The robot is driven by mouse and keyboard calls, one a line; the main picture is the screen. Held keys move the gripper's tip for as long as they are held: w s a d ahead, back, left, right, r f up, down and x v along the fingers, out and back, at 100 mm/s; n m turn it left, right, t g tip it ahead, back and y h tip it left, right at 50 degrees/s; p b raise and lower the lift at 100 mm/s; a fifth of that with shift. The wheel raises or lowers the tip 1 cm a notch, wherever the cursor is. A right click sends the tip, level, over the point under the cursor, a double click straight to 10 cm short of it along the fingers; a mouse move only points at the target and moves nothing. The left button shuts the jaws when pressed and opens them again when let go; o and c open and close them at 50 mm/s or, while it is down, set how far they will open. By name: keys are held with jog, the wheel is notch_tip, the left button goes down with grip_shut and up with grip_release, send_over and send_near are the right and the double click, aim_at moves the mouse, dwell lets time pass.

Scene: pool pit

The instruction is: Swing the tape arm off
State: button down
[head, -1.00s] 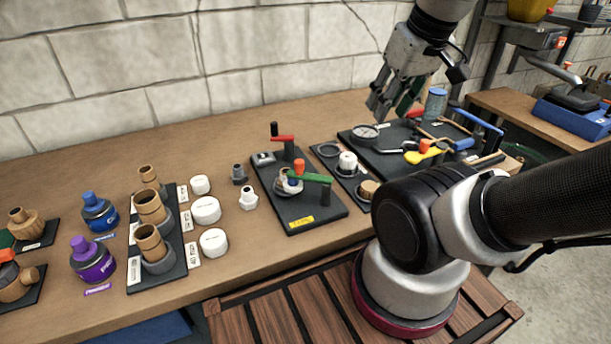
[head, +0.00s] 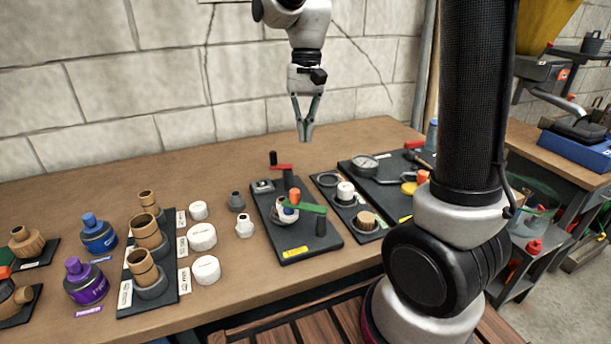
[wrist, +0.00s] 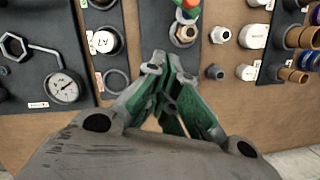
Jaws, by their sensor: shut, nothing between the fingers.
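A dark board (head: 318,243) with a yellow label carries two swing arms: a red one (head: 281,167) with a black knob at the back, and a green one (head: 305,207) with a black grip in front. I cannot tell which is the tape arm. The green arm lies across a round white fitting (head: 286,214) with an orange top. My gripper (head: 305,139) hangs above and behind the board, pointing down, fingertips together and empty, touching nothing. In the wrist view my gripper (wrist: 170,88) shows below the same board (wrist: 158,18), with part of the green arm (wrist: 187,13) at the top edge.
Right of it stands a board with white and tan caps (head: 346,190), then a tool board with a gauge (head: 365,163). Left are small grey and white fittings (head: 244,226), white caps (head: 202,236) and tan pipe pieces (head: 147,232). A block wall (head: 120,95) stands behind the bench.

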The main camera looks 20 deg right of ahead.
aim_at(302, 208)
jog(key=r+m, duration=0.2)
jog(key=shift+a+m, duration=0.2)
jog(key=shift+m, duration=0.2)
jog(key=shift+s+f, duration=0.1)
jog(key=s+a+f, duration=0.3)
jog(key=s+f, duration=0.2)
jog(key=f, duration=0.4)
jog(key=shift+s+a+f, duration=0.15)
jog(key=shift+s+f, duration=0.05)
jog(key=shift+f, duration=0.15)
